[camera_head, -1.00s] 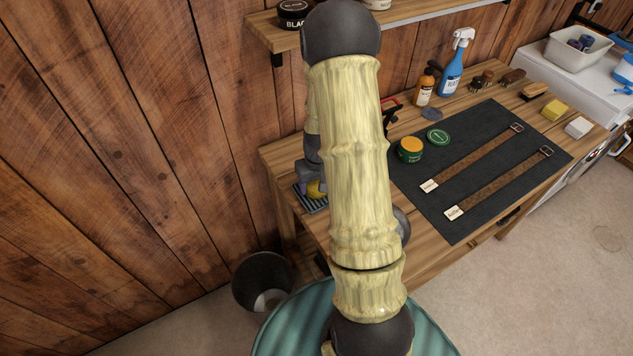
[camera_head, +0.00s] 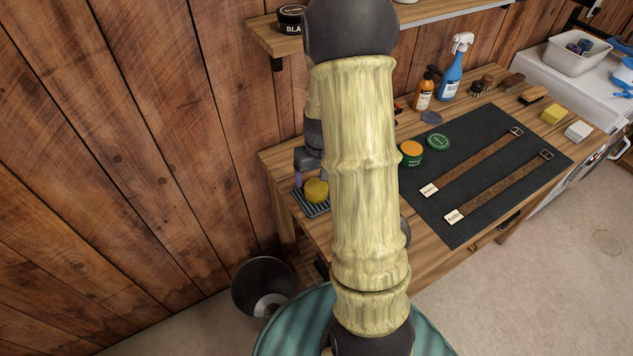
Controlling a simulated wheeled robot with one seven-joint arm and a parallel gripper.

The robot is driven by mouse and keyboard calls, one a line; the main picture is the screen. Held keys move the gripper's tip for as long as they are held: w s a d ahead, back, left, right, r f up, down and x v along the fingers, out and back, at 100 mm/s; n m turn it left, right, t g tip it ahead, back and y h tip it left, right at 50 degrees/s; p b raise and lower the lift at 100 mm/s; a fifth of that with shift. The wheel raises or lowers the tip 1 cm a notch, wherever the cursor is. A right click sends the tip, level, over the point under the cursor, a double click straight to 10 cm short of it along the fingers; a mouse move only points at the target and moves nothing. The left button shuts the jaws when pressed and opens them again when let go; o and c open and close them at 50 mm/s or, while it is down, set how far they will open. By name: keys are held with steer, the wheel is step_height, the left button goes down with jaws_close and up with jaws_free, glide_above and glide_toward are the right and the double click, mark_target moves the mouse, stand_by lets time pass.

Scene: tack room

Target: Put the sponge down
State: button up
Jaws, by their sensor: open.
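A round yellow sponge (camera_head: 316,191) lies on a dark striped tray (camera_head: 311,208) at the left end of the wooden bench. My gripper (camera_head: 308,178) is just above and behind the sponge, with a gap showing between them. It is open; its right part is hidden behind my pale arm. Two more block sponges, one yellow (camera_head: 552,114) and one white (camera_head: 577,131), sit at the bench's right end.
A dark mat (camera_head: 463,220) carries two brown straps with tags, an open orange-topped tin (camera_head: 411,153) and a green lid (camera_head: 438,142). An orange bottle (camera_head: 424,92), a blue spray bottle (camera_head: 452,70) and brushes stand behind. A shelf (camera_head: 275,38) overhangs the bench; a bin (camera_head: 262,286) stands below.

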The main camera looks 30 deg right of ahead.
mark_target(318, 190)
steer(key=r, duration=0.5)
steer(key=shift+s+r, duration=0.2)
steer(key=shift+s, duration=0.15)
steer(key=s+a+r+n+t, duration=0.1)
steer(key=s+a+r, duration=0.2)
steer(key=s+a, duration=0.8)
steer(key=shift+a+r, duration=0.3)
steer(key=shift+a, duration=0.9)
steer(key=shift+c, duration=0.4)
jaws_close()
